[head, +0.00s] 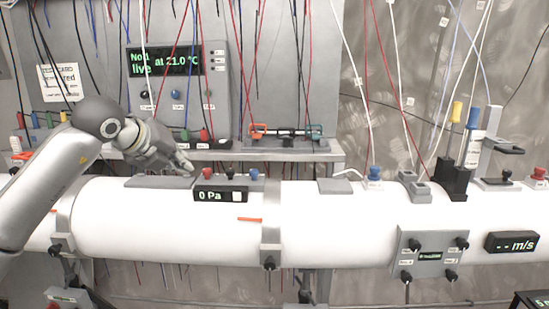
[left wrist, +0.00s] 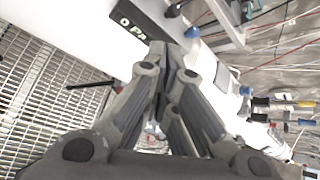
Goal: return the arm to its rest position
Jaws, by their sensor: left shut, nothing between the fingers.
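My left arm (head: 50,180) comes in from the left in the head view. Its left gripper (head: 186,164) is above the white pipe, near the black 0 Pa display (head: 208,196), behind and left of it. The fingers are together with nothing between them. In the left wrist view the closed fingertips (left wrist: 168,50) point up the picture, close to the 0 Pa display (left wrist: 150,28) in the image. Whether they touch anything cannot be told. My right gripper is not in view.
The long white pipe (head: 160,225) runs across, with clamps, a grey valve panel (head: 432,254) and an m/s display (head: 511,242). Behind it are a shelf (head: 270,151), a grey control box (head: 180,80) and many hanging wires. A grated floor (left wrist: 40,90) shows in the left wrist view.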

